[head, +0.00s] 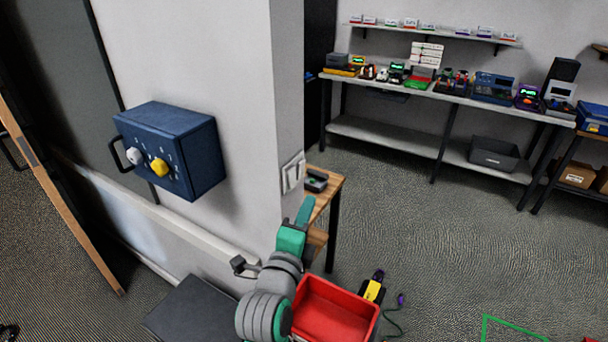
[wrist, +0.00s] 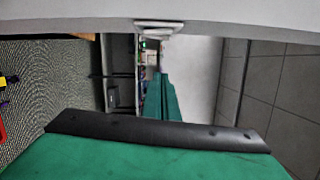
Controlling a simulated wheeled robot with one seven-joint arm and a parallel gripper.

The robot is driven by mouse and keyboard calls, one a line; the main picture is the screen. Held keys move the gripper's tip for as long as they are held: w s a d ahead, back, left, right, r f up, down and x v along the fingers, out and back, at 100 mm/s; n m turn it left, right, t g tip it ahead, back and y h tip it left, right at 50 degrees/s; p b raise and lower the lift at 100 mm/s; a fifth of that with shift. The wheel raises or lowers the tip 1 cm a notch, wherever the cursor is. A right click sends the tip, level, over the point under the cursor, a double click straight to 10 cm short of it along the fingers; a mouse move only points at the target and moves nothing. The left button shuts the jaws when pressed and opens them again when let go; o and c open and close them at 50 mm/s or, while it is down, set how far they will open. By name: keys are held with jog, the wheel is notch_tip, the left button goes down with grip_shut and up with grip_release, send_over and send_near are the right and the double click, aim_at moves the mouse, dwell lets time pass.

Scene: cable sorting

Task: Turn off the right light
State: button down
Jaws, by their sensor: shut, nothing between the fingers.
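A white light switch plate (head: 292,176) is on the narrow face of the white wall corner in the head view. It seems to have two rockers side by side; their on or off positions are too small to tell. My gripper (head: 305,207) is green, with its fingers shut and empty, just below the plate and pointing up towards it. The fingertips look close to the switch, but I cannot tell whether they touch. In the wrist view the shut green fingers (wrist: 163,98) point towards a pale protruding plate (wrist: 159,27), likely the switch, on the wall.
A blue box (head: 172,150) with a white and a yellow knob is mounted left of the corner. A wooden table (head: 325,195) stands just behind the switch. A red bin (head: 333,312) is near my arm. A long bench (head: 440,97) with devices lines the back; open floor lies right.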

aim_at(302, 169)
jog(key=shift+w, duration=0.1)
dwell(0.3)
jog(key=w, duration=1.1)
jog(key=shift+w+a+r, duration=0.2)
jog(key=shift+a+r, duration=0.2)
jog(key=shift+d, duration=0.1)
